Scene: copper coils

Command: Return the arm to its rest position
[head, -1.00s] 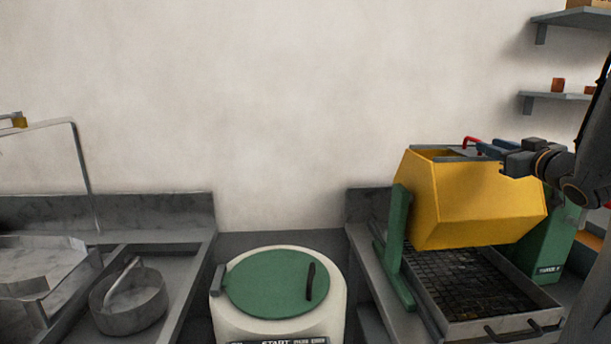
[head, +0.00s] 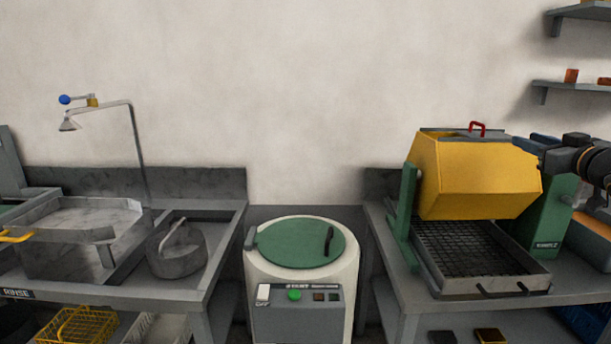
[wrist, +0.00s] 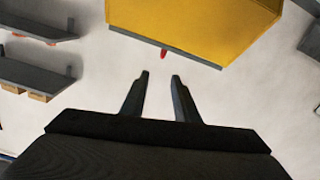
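My gripper (wrist: 159,76) shows in the wrist view with its two dark fingers apart and nothing between them. In the head view my gripper (head: 520,144) is at the right, its fingertips close to the right end of the yellow tumbler barrel (head: 478,178). Whether it touches the barrel cannot be told there. In the wrist view the yellow barrel (wrist: 195,25) lies beyond the fingertips, apart from them. The barrel's red handle (head: 478,128) stands up on its grey lid. Most of my arm is outside the head view.
A green stand holds the barrel above a mesh tray (head: 472,250). A white drum machine with a green lid (head: 290,245) stands in the middle. A rinse sink (head: 75,235) and a grey pot (head: 178,250) are at left. Wall shelves (head: 575,88) are at upper right, near my arm.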

